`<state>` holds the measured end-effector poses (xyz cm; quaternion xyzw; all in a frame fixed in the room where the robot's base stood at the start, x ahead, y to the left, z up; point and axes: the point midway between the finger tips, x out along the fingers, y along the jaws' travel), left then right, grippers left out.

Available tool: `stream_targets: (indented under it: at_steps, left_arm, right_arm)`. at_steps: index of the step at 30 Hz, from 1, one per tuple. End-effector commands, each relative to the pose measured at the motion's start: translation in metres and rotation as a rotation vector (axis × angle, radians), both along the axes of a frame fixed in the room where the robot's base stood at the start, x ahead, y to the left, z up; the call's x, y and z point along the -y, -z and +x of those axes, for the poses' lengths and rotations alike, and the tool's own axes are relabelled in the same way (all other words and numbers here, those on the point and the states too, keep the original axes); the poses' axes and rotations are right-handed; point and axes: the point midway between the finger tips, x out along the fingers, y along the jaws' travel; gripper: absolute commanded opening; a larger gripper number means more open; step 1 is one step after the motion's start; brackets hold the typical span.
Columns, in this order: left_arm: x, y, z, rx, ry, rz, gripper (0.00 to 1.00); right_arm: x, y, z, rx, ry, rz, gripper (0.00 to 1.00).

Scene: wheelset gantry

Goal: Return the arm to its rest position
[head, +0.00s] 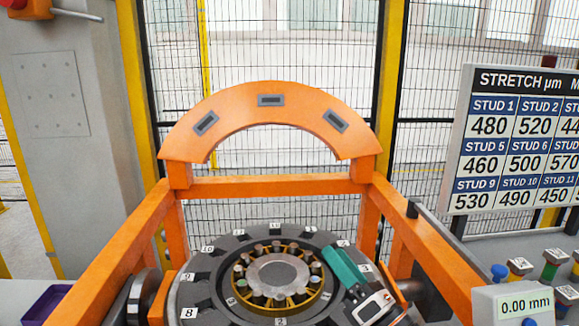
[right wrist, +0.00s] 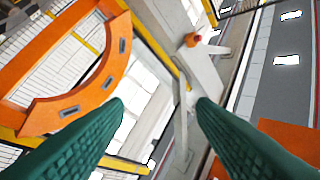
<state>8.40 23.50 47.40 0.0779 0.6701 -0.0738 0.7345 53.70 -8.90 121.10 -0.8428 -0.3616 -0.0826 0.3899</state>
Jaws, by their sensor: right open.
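My right gripper (head: 333,254) shows low in the head view, right of centre, with green fingers and a pale body. It overlaps the right side of the round dark fixture (head: 215,246) with numbered tags; I cannot tell its height above it. In the right wrist view its two green fingers (right wrist: 160,102) stand wide apart with nothing between them. The gripper is open and empty. My left gripper is not in view.
An orange gantry frame with an arch (head: 235,104) stands behind the fixture; the arch also shows in the right wrist view (right wrist: 95,88). A gauge box reading 0.00 mm (head: 511,303), coloured knobs and a stretch board (head: 505,125) are at right. A purple tray (head: 45,304) is at left.

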Motion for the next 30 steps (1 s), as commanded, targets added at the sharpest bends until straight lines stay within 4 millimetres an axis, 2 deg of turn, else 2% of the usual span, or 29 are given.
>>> stream_targets:
  at_steps: [1, 4, 7, 9, 12, 15, 21, 27, 30]
  left_arm:
    - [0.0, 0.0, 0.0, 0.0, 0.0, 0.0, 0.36]
    - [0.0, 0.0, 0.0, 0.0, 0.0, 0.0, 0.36]
    - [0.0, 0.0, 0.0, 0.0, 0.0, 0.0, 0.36]
    - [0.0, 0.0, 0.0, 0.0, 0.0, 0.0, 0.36]
    - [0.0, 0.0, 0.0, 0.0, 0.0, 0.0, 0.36]
    - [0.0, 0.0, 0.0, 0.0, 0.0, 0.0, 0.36]
    - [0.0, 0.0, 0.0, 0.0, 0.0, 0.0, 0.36]
    - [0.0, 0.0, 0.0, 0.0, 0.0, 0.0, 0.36]
    - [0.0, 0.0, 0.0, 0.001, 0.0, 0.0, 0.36]
  right_arm:
    - [0.017, 0.017, -0.001, -0.153, 0.044, 0.18, 0.52]
    - [0.054, 0.06, -0.005, -0.448, 0.151, 0.529, 0.52]
    - [0.086, 0.118, -0.025, -0.736, 0.284, 0.867, 0.52]
    - [0.104, 0.162, -0.049, -0.928, 0.396, 1.091, 0.52]
    - [0.118, 0.217, -0.093, -1.153, 0.563, 1.358, 0.52]
    - [0.124, 0.254, -0.136, -1.312, 0.717, 1.549, 0.52]
    - [0.123, 0.296, -0.213, -1.519, 0.988, 1.805, 0.52]
    - [0.117, 0.316, -0.283, -1.659, 1.257, 1.976, 0.52]
    - [0.116, 0.344, -0.269, -1.656, 1.255, 1.96, 0.52]
